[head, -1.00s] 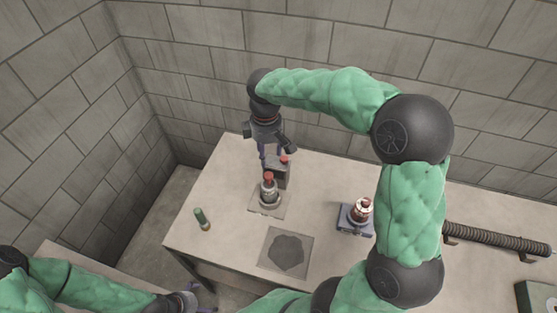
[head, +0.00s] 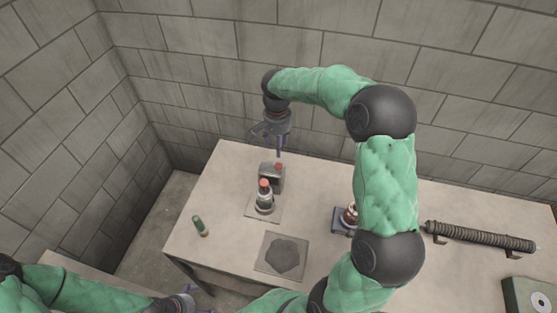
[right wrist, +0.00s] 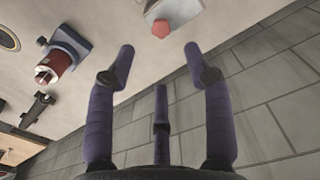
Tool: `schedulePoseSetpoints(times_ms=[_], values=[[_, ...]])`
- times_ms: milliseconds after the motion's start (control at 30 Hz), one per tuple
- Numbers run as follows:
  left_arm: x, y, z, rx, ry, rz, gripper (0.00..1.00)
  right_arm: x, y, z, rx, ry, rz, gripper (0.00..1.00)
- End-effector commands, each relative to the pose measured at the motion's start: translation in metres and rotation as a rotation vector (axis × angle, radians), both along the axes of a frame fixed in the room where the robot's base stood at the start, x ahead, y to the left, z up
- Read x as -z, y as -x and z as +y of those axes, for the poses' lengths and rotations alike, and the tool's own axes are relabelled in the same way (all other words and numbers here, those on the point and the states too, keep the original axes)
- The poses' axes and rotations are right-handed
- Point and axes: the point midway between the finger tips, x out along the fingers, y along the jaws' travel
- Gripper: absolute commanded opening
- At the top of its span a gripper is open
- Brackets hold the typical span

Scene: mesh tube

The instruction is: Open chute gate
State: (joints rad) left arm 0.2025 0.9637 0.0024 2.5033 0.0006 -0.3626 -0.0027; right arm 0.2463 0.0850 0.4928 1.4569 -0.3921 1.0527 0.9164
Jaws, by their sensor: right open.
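A grey box with a red knob (head: 271,175) stands at the back of the table; it looks like the chute gate, though I cannot tell how its gate stands. My right gripper (head: 279,150) is open and empty, pointing down above and just behind the box. In the right wrist view my right gripper (right wrist: 160,60) has its purple fingers spread, with the red knob (right wrist: 160,28) ahead of the gap and apart from them. My left gripper (head: 188,299) is at the bottom edge, partly cut off.
A red-capped bottle (head: 264,197) stands on a plate directly in front of the box. A dark red part in a blue-grey holder (head: 341,223), a green cylinder (head: 200,226), a mesh tube (head: 485,237) and a dark pad (head: 284,256) are on the table. A block wall is close behind.

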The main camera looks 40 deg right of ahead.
Motion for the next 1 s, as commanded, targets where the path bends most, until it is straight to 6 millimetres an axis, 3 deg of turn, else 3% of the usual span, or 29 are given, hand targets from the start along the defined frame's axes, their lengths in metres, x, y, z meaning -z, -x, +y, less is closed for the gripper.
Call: schedulePoseSetpoints(times_ms=[133, 333, 733, 1000], values=[[-0.003, 0.0, 0.0, 0.0, 0.0, 0.0, 1.0, 0.001, -0.002, -0.007, 0.125, 0.001, 0.001, 0.52], [-0.001, 0.0, 0.0, 0.0, 0.0, 0.0, 1.0, 0.014, -0.002, -0.007, 0.153, 0.0, 0.002, 0.52], [0.008, 0.0, 0.0, 0.0, 0.0, 0.0, 1.0, 0.082, -0.001, -0.007, 0.151, 0.0, 0.004, 0.52], [0.01, 0.0, 0.0, 0.0, 0.0, 0.0, 1.0, 0.107, -0.002, -0.008, 0.15, 0.001, 0.002, 0.52]])
